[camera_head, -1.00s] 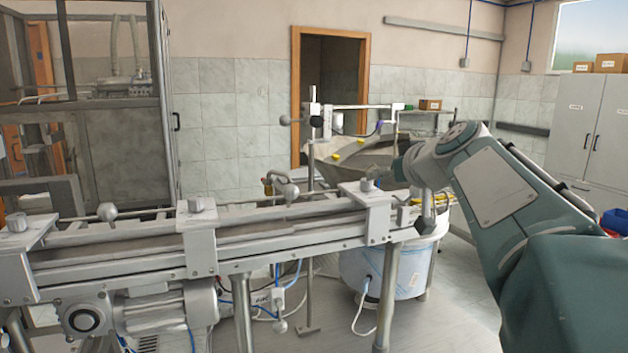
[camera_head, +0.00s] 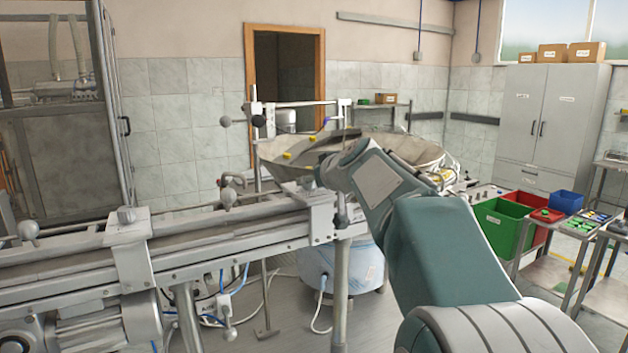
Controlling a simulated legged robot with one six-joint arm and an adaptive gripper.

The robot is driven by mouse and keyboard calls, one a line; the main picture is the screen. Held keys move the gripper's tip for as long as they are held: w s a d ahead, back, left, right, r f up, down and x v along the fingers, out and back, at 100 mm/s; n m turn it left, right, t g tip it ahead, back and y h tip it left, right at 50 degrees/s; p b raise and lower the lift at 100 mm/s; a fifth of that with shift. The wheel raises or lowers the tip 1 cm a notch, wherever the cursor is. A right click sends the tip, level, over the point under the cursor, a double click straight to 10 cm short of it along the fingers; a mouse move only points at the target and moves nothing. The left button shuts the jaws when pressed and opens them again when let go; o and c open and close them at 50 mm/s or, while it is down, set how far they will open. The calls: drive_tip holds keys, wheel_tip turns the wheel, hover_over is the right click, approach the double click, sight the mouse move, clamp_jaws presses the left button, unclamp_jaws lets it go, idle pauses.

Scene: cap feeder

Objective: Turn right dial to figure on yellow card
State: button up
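My arm (camera_head: 440,245) reaches from the lower right toward the cap feeder's bowl (camera_head: 285,158). Its far end is in front of the bowl, and my gripper is hidden or too small to make out there. A small yellow patch (camera_head: 441,177) shows just right of my arm, at the bowl's edge; I cannot tell if it is the yellow card. A surface with small dark knob-like parts (camera_head: 484,192) lies right of it. I cannot make out the right dial or any figure.
A conveyor (camera_head: 200,235) runs across the left and middle. A green bin (camera_head: 503,226), a red bin (camera_head: 528,203) and a blue bin (camera_head: 566,202) stand at the right, beside a cart of small parts (camera_head: 586,222). A grey cabinet (camera_head: 550,120) stands behind them.

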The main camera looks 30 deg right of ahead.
drive_tip(key=shift+a, duration=0.1)
drive_tip(key=shift+c, duration=1.1)
drive_tip(key=shift+a+r, duration=0.1)
drive_tip(key=shift+a, duration=0.25)
drive_tip(key=c, duration=0.5)
drive_tip(key=shift+a, duration=0.4)
clamp_jaws()
drive_tip(key=shift+d, duration=0.25)
drive_tip(key=o, duration=0.7)
unclamp_jaws()
